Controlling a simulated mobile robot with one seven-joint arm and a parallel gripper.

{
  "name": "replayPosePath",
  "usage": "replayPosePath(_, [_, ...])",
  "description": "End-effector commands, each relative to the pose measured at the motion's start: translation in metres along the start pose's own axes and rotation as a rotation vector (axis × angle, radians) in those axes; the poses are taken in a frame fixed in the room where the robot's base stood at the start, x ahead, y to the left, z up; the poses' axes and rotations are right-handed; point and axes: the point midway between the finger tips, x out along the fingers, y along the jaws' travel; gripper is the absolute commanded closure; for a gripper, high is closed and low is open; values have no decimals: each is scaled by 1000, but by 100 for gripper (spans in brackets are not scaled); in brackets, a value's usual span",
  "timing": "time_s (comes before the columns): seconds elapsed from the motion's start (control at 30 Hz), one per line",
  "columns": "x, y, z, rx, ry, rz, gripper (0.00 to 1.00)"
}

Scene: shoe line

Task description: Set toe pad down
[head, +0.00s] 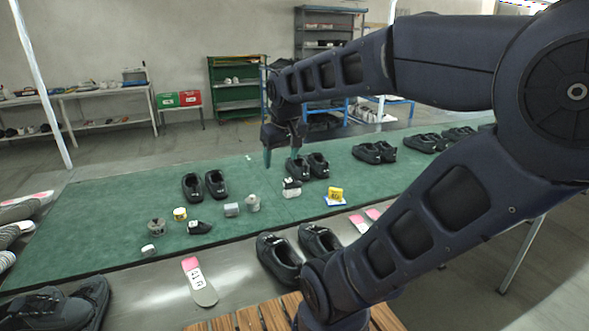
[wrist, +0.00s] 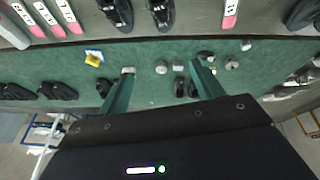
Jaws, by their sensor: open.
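My gripper (head: 283,160) hangs over the far part of the green-topped table (head: 110,215), apart from the surface. In the wrist view, my gripper (wrist: 163,80) has its two teal fingers wide apart with nothing held between them. A small whitish piece with a dark part (head: 291,187) lies on the green top below the gripper; in the wrist view the whitish piece (wrist: 128,70) shows beside the left fingertip. A small black piece (head: 199,228) lies further left. I cannot tell for sure which small piece is the toe pad.
Grey pieces (head: 253,203), a yellow tin (head: 180,214) and a yellow box (head: 335,194) stand on the green top. Pairs of black shoes (head: 205,186) line its far side. A pink-ended insole (head: 199,281) and more shoes (head: 279,257) lie nearer. Green room remains between the small items.

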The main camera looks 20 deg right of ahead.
Motion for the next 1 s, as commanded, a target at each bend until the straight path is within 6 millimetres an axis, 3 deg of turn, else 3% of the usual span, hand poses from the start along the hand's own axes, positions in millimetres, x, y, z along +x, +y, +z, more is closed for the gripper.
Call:
replayPosePath(0.1, [-2, 4, 29, 88, 29, -4, 34])
replayPosePath(0.3, [0, 6, 55, 172, 55, -12, 34])
replayPosePath(1.0, [0, 6, 58, 186, 58, -14, 34])
